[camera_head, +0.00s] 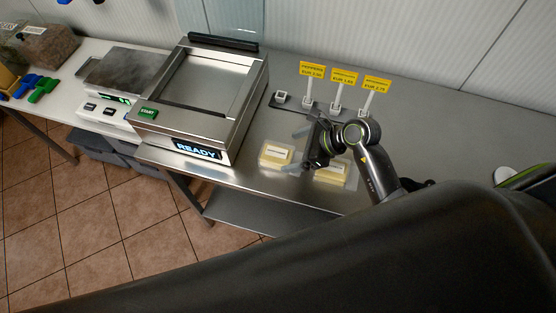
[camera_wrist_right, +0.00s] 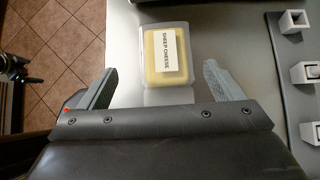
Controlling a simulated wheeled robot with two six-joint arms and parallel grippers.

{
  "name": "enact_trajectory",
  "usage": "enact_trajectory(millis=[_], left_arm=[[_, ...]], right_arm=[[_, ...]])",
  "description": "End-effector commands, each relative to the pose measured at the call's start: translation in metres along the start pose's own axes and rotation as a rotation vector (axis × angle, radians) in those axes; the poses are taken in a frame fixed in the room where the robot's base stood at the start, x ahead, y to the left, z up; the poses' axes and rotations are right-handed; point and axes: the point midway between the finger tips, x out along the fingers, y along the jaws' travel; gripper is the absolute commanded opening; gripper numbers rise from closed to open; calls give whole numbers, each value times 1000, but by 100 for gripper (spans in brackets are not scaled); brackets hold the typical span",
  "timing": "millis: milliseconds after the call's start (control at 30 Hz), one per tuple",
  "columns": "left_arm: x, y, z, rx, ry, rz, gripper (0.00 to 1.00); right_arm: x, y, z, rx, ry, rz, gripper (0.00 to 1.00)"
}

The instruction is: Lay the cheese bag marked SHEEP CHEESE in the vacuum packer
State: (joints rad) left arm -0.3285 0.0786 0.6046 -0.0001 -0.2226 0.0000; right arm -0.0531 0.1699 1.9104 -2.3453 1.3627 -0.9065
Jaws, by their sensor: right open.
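The bag marked SHEEP CHEESE (camera_wrist_right: 167,52) lies flat on the steel counter in the right wrist view, just ahead of my right gripper and roughly centred between its fingers. In the head view, it is the left one of two pale yellow bags (camera_head: 275,155). My right gripper (camera_head: 296,151) is open and empty, with its fingers pointing left towards the bag. It also shows in the right wrist view (camera_wrist_right: 160,84). The vacuum packer (camera_head: 205,80) stands to the left with its lid raised, its chamber empty and its display reading READY. My left gripper is not seen.
Yellow price signs (camera_head: 344,76) on stands are behind. A scale (camera_head: 112,85) is left of the packer. The counter's front edge runs close to the bags, and the counter at the back right is clear.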

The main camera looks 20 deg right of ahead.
Motion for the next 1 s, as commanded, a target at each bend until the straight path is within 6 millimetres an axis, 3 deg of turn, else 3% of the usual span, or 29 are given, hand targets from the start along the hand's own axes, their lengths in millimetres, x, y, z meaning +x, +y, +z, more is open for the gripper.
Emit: enact_trajectory(millis=[100, 333, 467, 700, 833, 1000], left_arm=[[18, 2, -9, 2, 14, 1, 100], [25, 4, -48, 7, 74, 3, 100], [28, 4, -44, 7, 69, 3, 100], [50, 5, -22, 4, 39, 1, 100], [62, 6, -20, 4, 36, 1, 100], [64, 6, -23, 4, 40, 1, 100]], right_arm=[[25, 0, -3, 0, -3, 1, 87], [40, 0, -1, -1, 0, -1, 87], [44, -1, -1, -1, 0, -1, 87], [71, -4, -7, 0, -1, 0, 87], [87, -5, -6, 0, -3, 0, 87], [92, -5, -4, 0, -1, -1, 87]])
